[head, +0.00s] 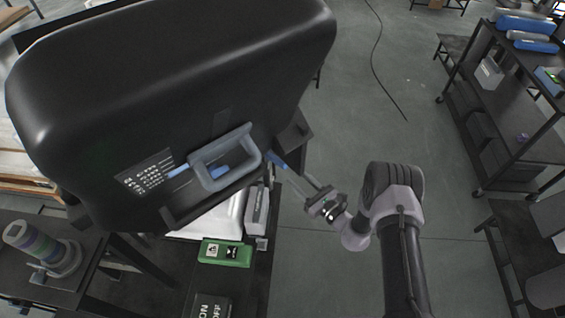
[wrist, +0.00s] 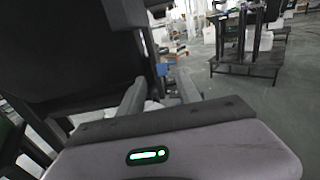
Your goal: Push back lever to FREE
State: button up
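A large black padded body (head: 170,90) fills the upper left of the head view; it is the dark mass at left in the wrist view (wrist: 60,60). A grey loop-shaped handle (head: 247,142) is on its near side, with blue parts beside and behind it. A small blue tip (head: 274,157) sticks out at its right; a blue patch (wrist: 161,69) shows beyond my fingers in the wrist view. I cannot tell for sure which is the lever. My gripper (head: 296,172) is right of the handle, its fingers apart and empty (wrist: 160,88).
A label with small print (head: 150,172) is left of the handle; its words are unreadable. A green box (head: 225,253) lies on the dark bench below. A shelf rack (head: 510,110) stands at right. The floor between is open, with a thin cable (head: 376,60).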

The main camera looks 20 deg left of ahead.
aim_at(285, 166)
jog(key=b+x, duration=0.2)
jog(key=x, duration=0.7)
jog(key=shift+w+a, duration=0.2)
jog(key=shift+a, duration=0.15)
grip_shut()
dwell(0.8)
